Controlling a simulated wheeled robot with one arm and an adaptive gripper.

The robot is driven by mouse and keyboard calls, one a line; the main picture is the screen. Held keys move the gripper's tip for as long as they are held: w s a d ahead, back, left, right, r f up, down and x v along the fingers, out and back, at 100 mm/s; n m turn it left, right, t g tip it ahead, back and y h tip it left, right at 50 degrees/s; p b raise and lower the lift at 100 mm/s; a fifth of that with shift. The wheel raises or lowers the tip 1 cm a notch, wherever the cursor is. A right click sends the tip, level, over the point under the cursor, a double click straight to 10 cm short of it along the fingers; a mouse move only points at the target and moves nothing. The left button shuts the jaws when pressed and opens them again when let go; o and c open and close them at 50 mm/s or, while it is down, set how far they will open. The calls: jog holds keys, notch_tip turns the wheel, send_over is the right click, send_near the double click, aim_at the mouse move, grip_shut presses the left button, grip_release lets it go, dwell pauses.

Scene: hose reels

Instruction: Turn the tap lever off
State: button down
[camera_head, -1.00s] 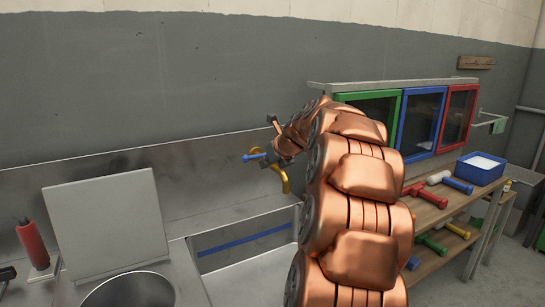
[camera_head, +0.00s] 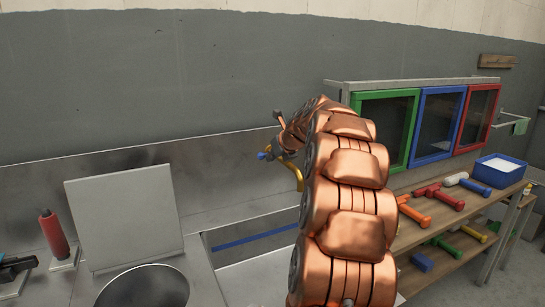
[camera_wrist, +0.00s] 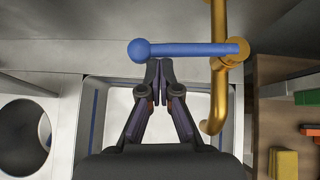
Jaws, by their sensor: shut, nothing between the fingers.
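The blue tap lever (camera_wrist: 185,50) has a round ball end at the left and joins the brass tap (camera_wrist: 217,85) at the right in the wrist view. It lies across the picture, roughly square to the tap's pipe. My gripper (camera_wrist: 160,68) is shut and empty. Its fingertips are right at the lever's near edge, close to the ball end; I cannot tell whether they touch. In the head view, a bit of the blue lever (camera_head: 264,155) and the curved brass spout (camera_head: 294,174) show beside my arm, which hides the rest.
The sink basin (camera_wrist: 87,125) lies below the tap. A round opening (camera_head: 145,288), an upright grey panel (camera_head: 124,215) and a red bottle (camera_head: 54,234) are at left. Green, blue and red framed cabinets (camera_head: 440,125) and a wooden shelf (camera_head: 405,238) with coloured tools stand at right.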

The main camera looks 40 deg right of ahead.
jog(key=shift+w+r+p, duration=0.1)
jog(key=shift+r+p, duration=0.05)
jog(key=shift+p, duration=0.2)
jog(key=w+p, duration=0.1)
jog(key=p, duration=0.4)
jog(key=shift+w+r+m+h, duration=0.2)
jog(key=shift+m+h, duration=0.1)
jog(key=shift+m, duration=0.1)
jog(key=shift+p, duration=0.85)
jog(key=shift+w+f+m+h+p, duration=0.15)
jog(key=shift+f+m+h+p, duration=0.2)
jog(key=shift+p, duration=0.3)
jog(key=s+f+v, duration=0.1)
jog(key=f+v, duration=0.1)
jog(key=v, duration=1.1)
jog(key=shift+s+a+b, duration=0.2)
jog(key=shift+s+b, duration=0.05)
jog(key=shift+b, duration=0.15)
